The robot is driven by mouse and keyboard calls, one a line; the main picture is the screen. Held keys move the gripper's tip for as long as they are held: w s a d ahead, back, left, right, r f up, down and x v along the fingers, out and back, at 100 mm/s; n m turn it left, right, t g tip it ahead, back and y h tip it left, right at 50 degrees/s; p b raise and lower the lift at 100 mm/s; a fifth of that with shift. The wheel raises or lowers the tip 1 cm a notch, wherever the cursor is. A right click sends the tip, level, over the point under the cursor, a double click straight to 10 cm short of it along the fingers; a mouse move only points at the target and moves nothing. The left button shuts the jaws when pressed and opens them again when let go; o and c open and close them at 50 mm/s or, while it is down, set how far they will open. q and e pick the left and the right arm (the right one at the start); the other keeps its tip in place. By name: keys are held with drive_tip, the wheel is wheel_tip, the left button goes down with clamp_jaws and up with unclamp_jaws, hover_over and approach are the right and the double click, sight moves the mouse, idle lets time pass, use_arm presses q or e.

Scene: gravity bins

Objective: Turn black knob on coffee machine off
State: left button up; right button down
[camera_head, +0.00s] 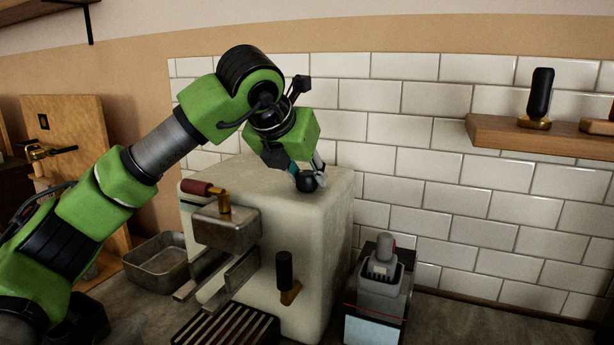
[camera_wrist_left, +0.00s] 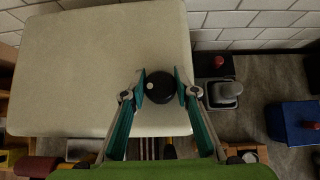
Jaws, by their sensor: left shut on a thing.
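The coffee machine (camera_head: 318,235) is a cream box with rounded edges on the counter; its pale top (camera_wrist_left: 80,70) fills much of the left wrist view. The black knob (camera_head: 306,184) sits on its top near the right front corner. In the left wrist view the round black knob (camera_wrist_left: 160,88) has a white dot on its left side. My left gripper (camera_head: 308,174) comes down from above, and its fingers (camera_wrist_left: 160,86) are shut on the knob, one on each side. My right gripper is in neither view.
A red-handled portafilter (camera_head: 208,190) and a black-handled lever (camera_head: 286,275) stick out from the machine's front. A grey grinder (camera_head: 380,280) stands to the right. A metal tray (camera_head: 158,260) lies to the left. A wooden shelf (camera_head: 500,135) holds a black-handled tamper (camera_head: 540,95).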

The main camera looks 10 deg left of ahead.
use_arm(q)
drive_tip(key=shift+r, duration=0.15)
drive_tip(key=o, duration=1.1)
drive_tip(key=v, duration=1.2)
